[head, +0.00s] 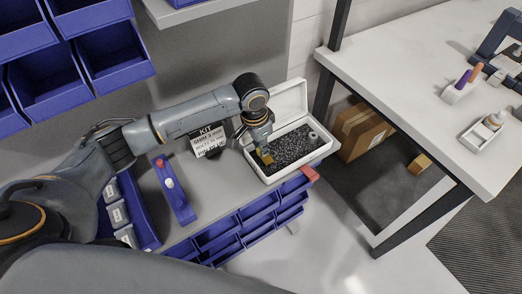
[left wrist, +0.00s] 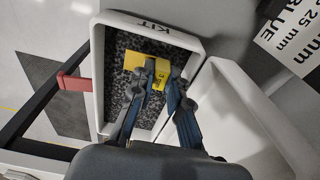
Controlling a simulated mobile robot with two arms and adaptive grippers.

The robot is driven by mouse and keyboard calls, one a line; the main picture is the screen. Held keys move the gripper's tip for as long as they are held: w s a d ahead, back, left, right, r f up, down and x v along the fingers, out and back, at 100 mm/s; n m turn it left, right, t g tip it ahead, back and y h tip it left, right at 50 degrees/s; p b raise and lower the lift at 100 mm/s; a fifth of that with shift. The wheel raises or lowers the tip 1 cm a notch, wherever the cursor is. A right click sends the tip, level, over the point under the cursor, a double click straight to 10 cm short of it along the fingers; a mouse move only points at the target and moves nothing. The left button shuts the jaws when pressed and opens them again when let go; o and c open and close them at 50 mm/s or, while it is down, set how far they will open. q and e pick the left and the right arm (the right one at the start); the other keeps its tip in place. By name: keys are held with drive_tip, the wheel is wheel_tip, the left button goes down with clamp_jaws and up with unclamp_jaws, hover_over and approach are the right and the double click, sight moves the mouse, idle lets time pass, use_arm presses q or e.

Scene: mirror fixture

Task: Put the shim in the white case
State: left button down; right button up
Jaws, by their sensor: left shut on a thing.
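The shim, a small flat yellow piece (left wrist: 135,62), is between the fingertips of my left gripper (left wrist: 162,74). It also shows as a yellow-brown piece (head: 264,158) in the head view. The white case (head: 290,175) stands open on the grey bench, its lid (head: 284,102) raised at the back. Dark speckled foam lines the case. My left gripper (head: 263,151) points down over the left part of the case, with the shim at or just above the foam; I cannot tell whether they touch. My right gripper is out of view.
A small pale cylinder (head: 313,138) sits at the case's right end. A red piece (head: 310,172) juts at the bench corner. A blue holder (head: 174,190) lies further left. A white table (head: 430,90) is at right.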

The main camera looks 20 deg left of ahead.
use_arm(q)
wheel_tip(320, 180, down, 2)
drive_tip(key=shift+f, duration=0.25)
drive_tip(key=shift+s, duration=0.1)
drive_tip(key=c, duration=1.4)
unclamp_jaws()
drive_tip(key=shift+f, duration=0.15)
drive_tip(key=shift+o, duration=0.5)
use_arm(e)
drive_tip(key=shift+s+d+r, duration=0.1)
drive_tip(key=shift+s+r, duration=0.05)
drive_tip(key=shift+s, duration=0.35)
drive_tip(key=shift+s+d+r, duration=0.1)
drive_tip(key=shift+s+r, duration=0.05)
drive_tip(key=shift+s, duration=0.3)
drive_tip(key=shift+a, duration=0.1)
use_arm(q)
wheel_tip(320, 180, up, 12)
drive_tip(key=s, duration=0.1)
drive_tip(key=shift+a, duration=0.4)
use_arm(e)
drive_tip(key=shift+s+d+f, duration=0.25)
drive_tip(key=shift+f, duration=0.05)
